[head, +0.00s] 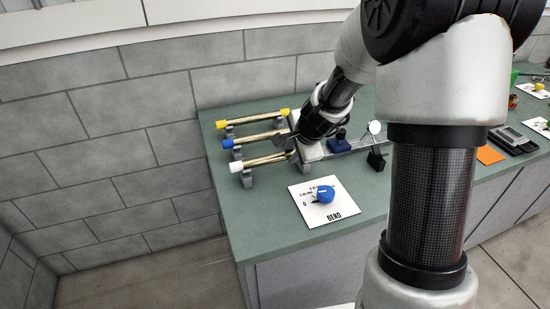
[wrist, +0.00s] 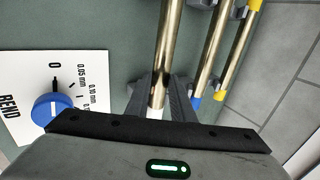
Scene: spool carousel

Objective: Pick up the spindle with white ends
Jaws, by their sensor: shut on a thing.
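The spindle with white ends is a brass-coloured rod (head: 264,160), the nearest of three parallel rods in the head view, with a white left end (head: 236,167). In the wrist view the same rod (wrist: 168,50) runs down from the top edge to a white end (wrist: 157,101) between the fingers. My gripper (wrist: 160,98) is shut on the spindle near that end. In the head view my gripper (head: 291,146) is at the rod's right end and partly hides it. The rod lies along grey supports; I cannot tell whether it still touches them.
A blue-ended rod (head: 254,138) and a yellow-ended rod (head: 256,117) lie parallel behind, close to my gripper. A BEND card (head: 332,213) with a blue knob (head: 325,194) is in front on the green bench. A round dial (head: 375,127) stands to the right. A block wall is behind.

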